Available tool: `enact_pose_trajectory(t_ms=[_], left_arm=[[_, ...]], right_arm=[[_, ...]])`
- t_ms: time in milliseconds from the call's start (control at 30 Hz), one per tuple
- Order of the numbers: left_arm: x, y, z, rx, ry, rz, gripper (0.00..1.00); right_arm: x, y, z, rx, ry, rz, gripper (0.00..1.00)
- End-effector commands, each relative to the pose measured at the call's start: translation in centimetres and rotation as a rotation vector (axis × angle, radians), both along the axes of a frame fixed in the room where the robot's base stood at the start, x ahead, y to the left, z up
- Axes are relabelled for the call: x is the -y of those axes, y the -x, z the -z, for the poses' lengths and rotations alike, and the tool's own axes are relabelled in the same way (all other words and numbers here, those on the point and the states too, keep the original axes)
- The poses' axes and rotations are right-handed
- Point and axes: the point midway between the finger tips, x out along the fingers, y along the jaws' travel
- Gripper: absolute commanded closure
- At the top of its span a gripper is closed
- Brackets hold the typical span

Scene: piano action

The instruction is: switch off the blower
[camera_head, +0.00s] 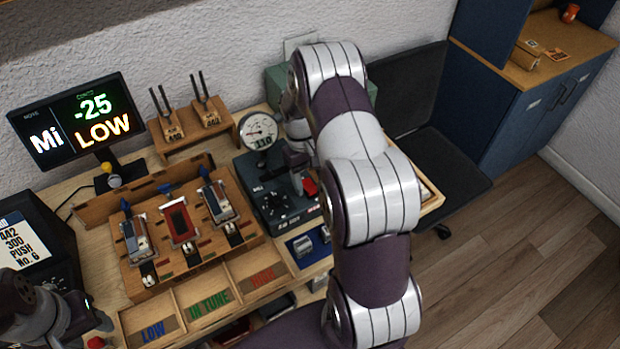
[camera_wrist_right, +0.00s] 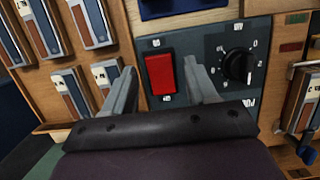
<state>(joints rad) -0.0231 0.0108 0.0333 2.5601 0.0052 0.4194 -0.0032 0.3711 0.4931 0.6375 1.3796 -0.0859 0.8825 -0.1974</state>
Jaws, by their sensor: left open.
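The blower is a dark box (camera_head: 252,180) with a black knob (camera_head: 275,203) and a red rocker switch (camera_head: 310,187) on its top panel. In the right wrist view the red switch (camera_wrist_right: 160,74) stands between my right gripper's fingers (camera_wrist_right: 161,80), with the knob (camera_wrist_right: 238,67) to its right. The two fingers are spread, with nothing held. I cannot tell whether they touch the panel. In the head view my right gripper (camera_head: 298,165) is over the blower, partly hidden by my arm. My left gripper (camera_head: 48,312) is at the lower left, away from the blower, and is open.
A round gauge (camera_head: 258,131) stands behind the blower. A wooden rack (camera_head: 190,265) with several key units and labelled trays (camera_head: 208,290) lies left of it. Tuning forks (camera_head: 205,88) stand at the back. A dark chair (camera_head: 440,150) is at the right.

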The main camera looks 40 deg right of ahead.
Motion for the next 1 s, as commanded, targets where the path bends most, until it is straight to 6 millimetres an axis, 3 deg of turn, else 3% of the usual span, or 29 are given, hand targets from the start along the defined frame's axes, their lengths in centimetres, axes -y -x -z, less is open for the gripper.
enact_pose_trajectory(t_ms=[167,300,433,600,733,1000], left_arm=[[0.0,0.0,0.2,0.0,0.0,0.0,0.53],[0.0,0.0,0.4,0.0,0.0,0.0,0.53],[0.0,0.0,-4.6,0.001,0.0,0.0,0.53],[0.0,0.0,-8.1,0.001,0.0,0.0,0.53],[0.0,0.0,-9.2,0.0,0.0,0.0,0.53],[0.0,0.0,-9.1,0.0,0.0,0.0,0.53]], right_arm=[[0.0,-0.2,-0.4,0.001,0.0,0.0,0.43],[0.1,-0.8,-2.8,0.003,0.0,0.0,0.43],[0.2,-1.7,-8.1,-0.001,0.0,-0.001,0.43],[0.3,-2.7,-11.5,-0.002,-0.001,0.0,0.43],[0.3,-3.1,-12.3,-0.001,0.0,0.0,0.43],[0.3,-3.2,-12.2,-0.001,0.0,0.0,0.43]])
